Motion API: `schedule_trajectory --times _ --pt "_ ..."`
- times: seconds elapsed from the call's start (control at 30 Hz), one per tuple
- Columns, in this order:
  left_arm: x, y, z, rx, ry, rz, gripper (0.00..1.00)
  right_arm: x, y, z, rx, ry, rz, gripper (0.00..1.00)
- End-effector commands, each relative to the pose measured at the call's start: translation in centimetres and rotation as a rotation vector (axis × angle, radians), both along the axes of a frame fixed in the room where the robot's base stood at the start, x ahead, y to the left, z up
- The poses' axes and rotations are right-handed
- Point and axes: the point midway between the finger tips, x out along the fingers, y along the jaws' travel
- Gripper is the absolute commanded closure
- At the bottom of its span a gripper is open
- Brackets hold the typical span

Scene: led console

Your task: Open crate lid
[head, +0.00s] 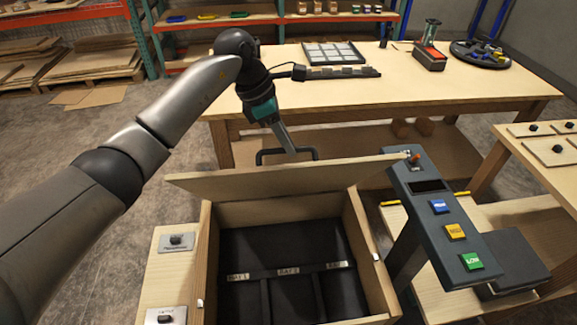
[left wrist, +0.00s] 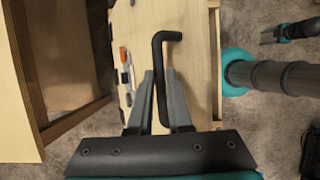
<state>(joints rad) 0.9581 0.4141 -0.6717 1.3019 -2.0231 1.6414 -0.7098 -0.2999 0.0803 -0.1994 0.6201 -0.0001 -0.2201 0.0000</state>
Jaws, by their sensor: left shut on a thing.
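The wooden crate (head: 208,255) stands open in the lower middle of the head view. Its dark interior has dividers and bay labels. The wooden lid (head: 290,181) is raised and tilted at the crate's far side. A black bar handle (head: 262,156) shows beyond the lid's upper edge. My left gripper (head: 287,146) reaches down to this handle and is shut on it. In the left wrist view the bent black handle (left wrist: 158,55) runs between the fingers of my left gripper (left wrist: 160,80). A teal and grey arm part at that view's right appears to be my right arm, with its gripper (left wrist: 268,37) small and unclear.
A control console (head: 440,215) with blue, yellow and green buttons stands right of the crate. Switch plates (head: 176,243) sit left of the crate. Floor is free at left.

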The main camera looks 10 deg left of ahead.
Motion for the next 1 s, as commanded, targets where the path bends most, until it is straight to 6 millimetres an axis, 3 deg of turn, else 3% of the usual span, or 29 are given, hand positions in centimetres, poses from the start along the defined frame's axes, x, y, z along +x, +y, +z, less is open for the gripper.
schedule_trajectory --times 0.03,0.5,0.93,1.0 --pt "0.6 0.4 -0.7 0.013 0.004 0.007 1.0 0.0 0.0 -0.6 0.0 0.0 0.0 0.43" --pt "4.5 1.7 1.0 0.012 0.009 0.007 1.0 0.0 0.0 -2.4 0.0 0.0 0.0 0.43" --pt "4.8 2.0 1.4 0.012 0.012 0.008 1.0 0.0 0.0 -2.4 0.0 0.0 0.001 0.43" --pt "4.8 2.0 1.4 0.012 0.013 0.009 1.0 0.0 0.0 -2.4 0.0 0.0 0.001 0.48"
